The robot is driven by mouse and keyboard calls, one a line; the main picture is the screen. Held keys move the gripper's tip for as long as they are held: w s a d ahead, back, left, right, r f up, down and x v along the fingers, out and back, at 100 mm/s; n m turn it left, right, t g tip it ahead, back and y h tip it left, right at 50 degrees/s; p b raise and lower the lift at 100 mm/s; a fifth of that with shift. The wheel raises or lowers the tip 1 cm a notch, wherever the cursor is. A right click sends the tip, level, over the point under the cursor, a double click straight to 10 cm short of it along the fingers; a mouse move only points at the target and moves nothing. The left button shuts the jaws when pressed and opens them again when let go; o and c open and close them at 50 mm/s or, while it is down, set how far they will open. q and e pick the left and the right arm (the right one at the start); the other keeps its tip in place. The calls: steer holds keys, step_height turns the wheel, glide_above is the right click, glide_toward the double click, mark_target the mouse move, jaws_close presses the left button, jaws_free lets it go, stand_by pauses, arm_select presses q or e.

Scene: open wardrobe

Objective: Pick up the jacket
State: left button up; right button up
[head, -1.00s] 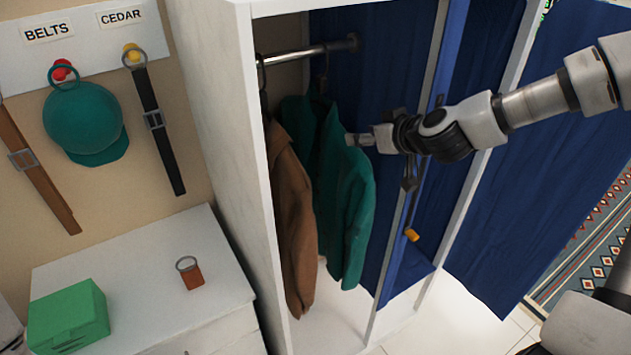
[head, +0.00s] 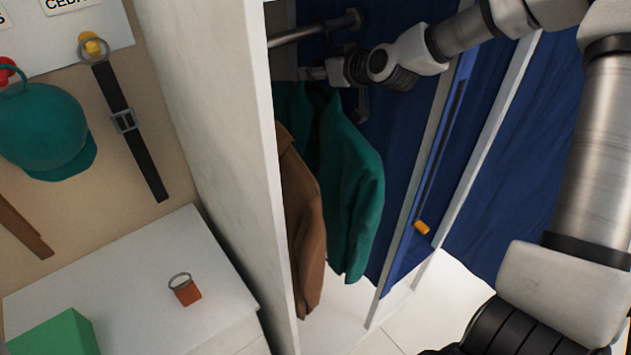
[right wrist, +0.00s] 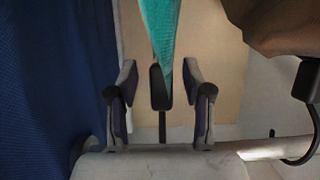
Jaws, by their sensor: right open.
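A green jacket (head: 350,190) hangs in the open wardrobe, to the right of a brown jacket (head: 305,225). My right gripper (head: 312,74) is above the green jacket's collar, just below the rail. In the right wrist view its two fingers (right wrist: 160,88) are apart, and a black hanger neck (right wrist: 160,105) appears between them. The green jacket's edge (right wrist: 157,25) comes down to that neck, and the brown jacket (right wrist: 280,25) is at the upper right. The hanger top is mostly hidden in the head view. My left gripper is not in view.
The metal rail (head: 320,28) runs just above my right gripper. The white wardrobe side wall (head: 215,120) stands left of the jackets. A blue curtain (head: 400,150) and an orange-tipped item (head: 422,228) are to the right. The wardrobe floor below is clear.

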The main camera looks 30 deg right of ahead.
steer(key=shift+w+a+f, duration=0.1)
steer(key=shift+w+f, duration=0.1)
steer(key=shift+w, duration=0.3)
steer(key=shift+s+r, duration=0.2)
steer(key=shift+s, duration=0.15)
steer(key=shift+s+r, duration=0.1)
steer(key=shift+s, duration=0.05)
steer(key=c, duration=0.3)
jaws_close()
steer(key=shift+r, duration=0.15)
